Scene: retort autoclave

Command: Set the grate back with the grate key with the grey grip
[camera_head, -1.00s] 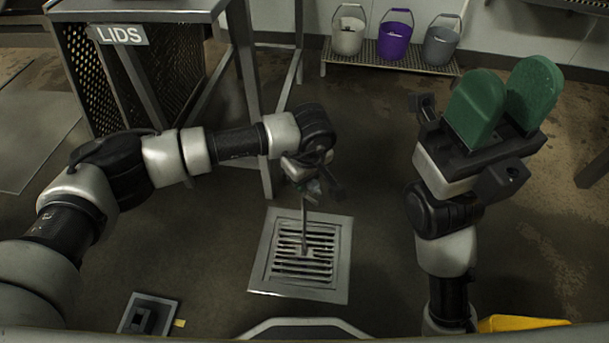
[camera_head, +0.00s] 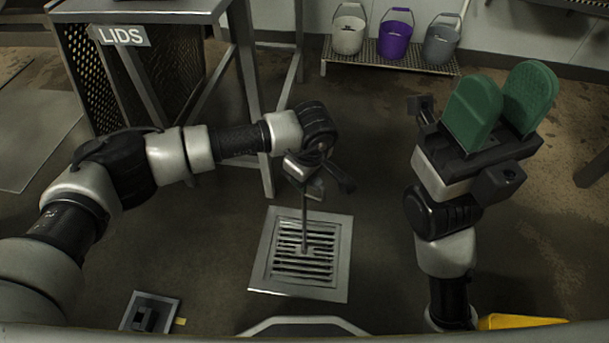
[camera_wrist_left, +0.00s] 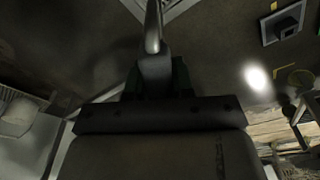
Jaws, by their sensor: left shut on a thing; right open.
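The grate (camera_head: 303,262) is a slatted metal square inside a pale metal floor frame (camera_head: 259,272). Whether it lies flush in the frame is hard to tell. My left gripper (camera_head: 306,182) is above it, shut on the grate key (camera_head: 304,222), whose thin rod runs down nearly upright to the middle of the slats. In the left wrist view the key's grey grip (camera_wrist_left: 155,72) is between the jaws, and a corner of the frame shows at the top. My right gripper (camera_head: 503,104), with green finger pads, is open and empty, raised at the right.
A small dark square fixture (camera_head: 149,313) is on the floor at front left. A metal stand with a LIDS sign (camera_head: 124,36) has a leg close behind my left wrist. White, purple (camera_head: 396,38) and grey buckets stand on a low rack at the back. Floor around the drain is clear.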

